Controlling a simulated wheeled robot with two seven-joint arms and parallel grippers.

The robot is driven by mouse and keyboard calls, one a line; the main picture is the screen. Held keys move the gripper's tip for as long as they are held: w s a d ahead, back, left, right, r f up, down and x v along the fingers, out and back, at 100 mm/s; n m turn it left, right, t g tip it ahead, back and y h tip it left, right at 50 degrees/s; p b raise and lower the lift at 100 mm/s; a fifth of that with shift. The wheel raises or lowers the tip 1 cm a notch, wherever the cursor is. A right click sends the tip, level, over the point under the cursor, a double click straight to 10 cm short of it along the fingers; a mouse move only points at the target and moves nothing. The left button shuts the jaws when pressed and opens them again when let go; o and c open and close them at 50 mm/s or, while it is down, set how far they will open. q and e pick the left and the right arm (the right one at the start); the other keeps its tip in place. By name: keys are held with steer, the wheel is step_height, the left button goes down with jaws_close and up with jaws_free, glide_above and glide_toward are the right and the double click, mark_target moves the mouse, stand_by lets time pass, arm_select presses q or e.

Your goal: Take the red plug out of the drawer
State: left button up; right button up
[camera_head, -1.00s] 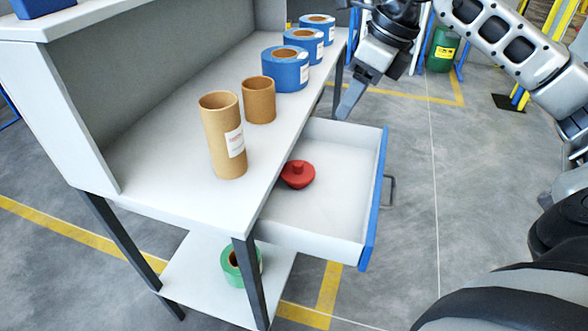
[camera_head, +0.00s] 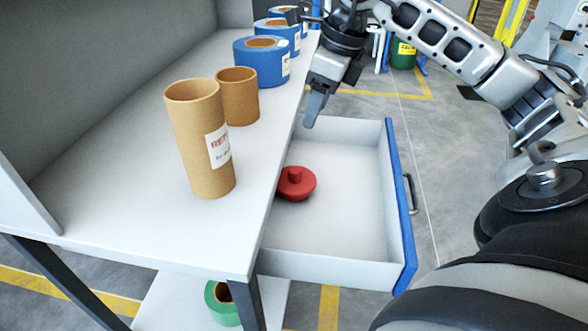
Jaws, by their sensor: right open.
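The red plug (camera_head: 296,184) lies on the floor of the open drawer, near its left side beside the table edge. The drawer (camera_head: 350,215) is white inside with a blue front (camera_head: 401,205) and a dark handle. My right gripper (camera_head: 314,108) points down above the drawer's far left corner, above and beyond the plug and apart from it. Its fingers overlap in this view, and nothing shows between them. My left gripper is not in view.
On the white table (camera_head: 110,165) stand a tall cardboard tube (camera_head: 200,150), a shorter tube (camera_head: 238,100) and several blue rolls (camera_head: 262,65). A green roll (camera_head: 221,303) lies on the lower shelf (camera_head: 180,300).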

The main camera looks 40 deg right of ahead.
steer(key=b, duration=0.1)
glide_above(295, 169)
steer(key=s+d, duration=0.1)
step_height(295, 169, down, 9)
steer(key=shift+f, duration=0.1)
steer(key=x, duration=0.5)
steer(key=shift+s+a+f, duration=0.1)
steer(key=shift+s, duration=0.15)
jaws_close()
